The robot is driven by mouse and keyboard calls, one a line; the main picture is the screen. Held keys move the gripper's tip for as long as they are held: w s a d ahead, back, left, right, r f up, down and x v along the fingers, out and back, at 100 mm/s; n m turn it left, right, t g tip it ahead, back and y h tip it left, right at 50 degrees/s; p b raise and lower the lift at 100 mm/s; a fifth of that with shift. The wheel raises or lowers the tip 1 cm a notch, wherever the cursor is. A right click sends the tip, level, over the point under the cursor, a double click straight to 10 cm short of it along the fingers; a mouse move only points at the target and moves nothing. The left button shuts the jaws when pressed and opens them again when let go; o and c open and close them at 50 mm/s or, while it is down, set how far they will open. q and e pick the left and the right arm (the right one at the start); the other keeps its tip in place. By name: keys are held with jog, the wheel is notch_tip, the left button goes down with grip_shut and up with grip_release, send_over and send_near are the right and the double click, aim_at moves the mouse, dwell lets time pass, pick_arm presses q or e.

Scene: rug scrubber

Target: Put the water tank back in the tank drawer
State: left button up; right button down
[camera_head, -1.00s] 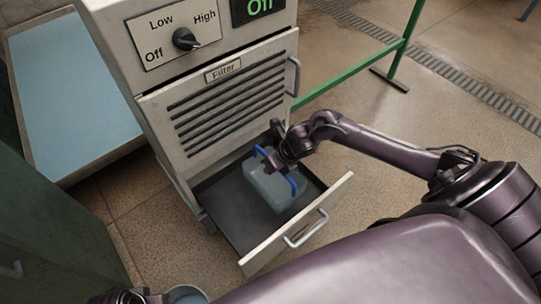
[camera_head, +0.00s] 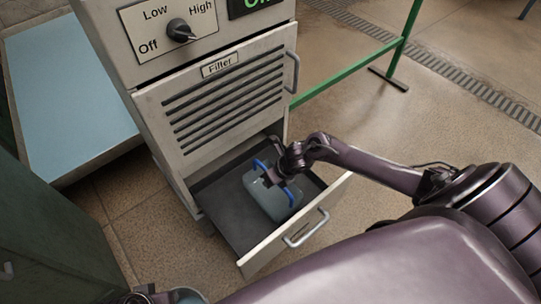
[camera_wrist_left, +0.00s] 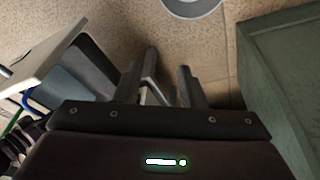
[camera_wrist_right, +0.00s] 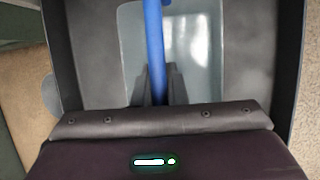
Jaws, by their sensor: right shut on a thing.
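The water tank (camera_head: 268,202) is a translucent grey-blue box with a blue handle (camera_head: 291,194). It is inside the open tank drawer (camera_head: 222,207) at the bottom of the grey machine; whether it touches the drawer floor I cannot tell. My right gripper (camera_head: 273,178) is over the tank, shut on the blue handle, which runs between its fingers in the right wrist view (camera_wrist_right: 154,85). The tank (camera_wrist_right: 200,50) shows below the fingers there. My left gripper (camera_wrist_left: 167,85) is open and empty above the floor, at the lower left of the head view.
The machine's filter panel (camera_head: 225,100) and knob (camera_head: 180,30) are above the drawer. The drawer front (camera_head: 262,250) has a bar handle. A green stand (camera_head: 345,71) is at the right, a blue-topped platform (camera_head: 70,90) at the left. A round container (camera_wrist_left: 192,5) stands on the floor.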

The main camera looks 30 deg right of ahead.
jog(key=c, duration=1.5)
grip_release()
pick_arm(q)
jog(key=shift+w+d, duration=0.1)
pick_arm(e)
jog(key=shift+o, duration=0.2)
pick_arm(q)
jog(key=shift+r, duration=0.1)
